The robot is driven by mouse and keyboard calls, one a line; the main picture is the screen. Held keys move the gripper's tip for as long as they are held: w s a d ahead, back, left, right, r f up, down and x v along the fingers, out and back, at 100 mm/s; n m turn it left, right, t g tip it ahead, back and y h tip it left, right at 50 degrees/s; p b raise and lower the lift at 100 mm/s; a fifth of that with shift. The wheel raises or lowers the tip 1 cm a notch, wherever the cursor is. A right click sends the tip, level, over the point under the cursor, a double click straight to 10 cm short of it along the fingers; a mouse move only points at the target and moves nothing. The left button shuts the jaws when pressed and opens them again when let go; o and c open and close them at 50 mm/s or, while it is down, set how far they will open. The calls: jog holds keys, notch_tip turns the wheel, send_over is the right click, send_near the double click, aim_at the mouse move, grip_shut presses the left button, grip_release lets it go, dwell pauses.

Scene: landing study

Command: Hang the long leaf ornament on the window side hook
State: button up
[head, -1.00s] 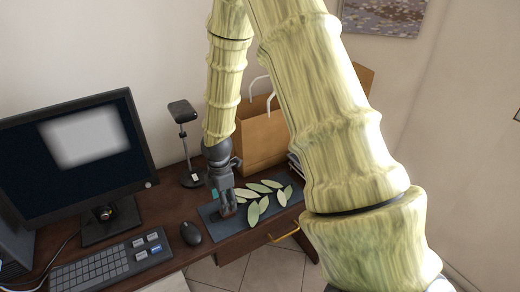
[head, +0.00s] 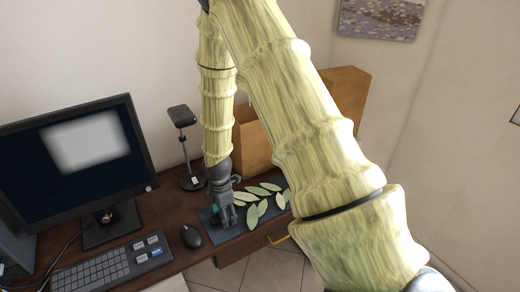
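The long leaf ornament (head: 262,208), a spray of several pale green leaves, lies on a dark blue-grey mat (head: 243,227) at the right part of the desk. My gripper (head: 226,222) points down at the left end of the ornament, low over the mat. Its fingers are small and dark here, and I cannot tell whether they are open or shut, or whether they touch the ornament. The ornament's left end is partly hidden by the gripper. No window or hook shows in this view.
A monitor (head: 70,160), keyboard (head: 108,272) and mouse (head: 190,236) occupy the left of the desk (head: 165,208). A drawer handle (head: 278,239) shows at the front. My arm hides much of the right side.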

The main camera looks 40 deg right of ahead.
jog(key=c, duration=1.3)
jog(key=shift+r, duration=0.15)
jog(key=shift+r, duration=0.45)
notch_tip(320, 180, up, 2)
jog(key=shift+r+b, duration=0.25)
jog(key=shift+b, duration=0.35)
jog(key=s+a+r+b, duration=0.1)
jog(key=s+a+b, duration=0.2)
jog(key=s, duration=1.2)
jog(key=shift+s+r, duration=0.15)
jog(key=shift+s, duration=0.25)
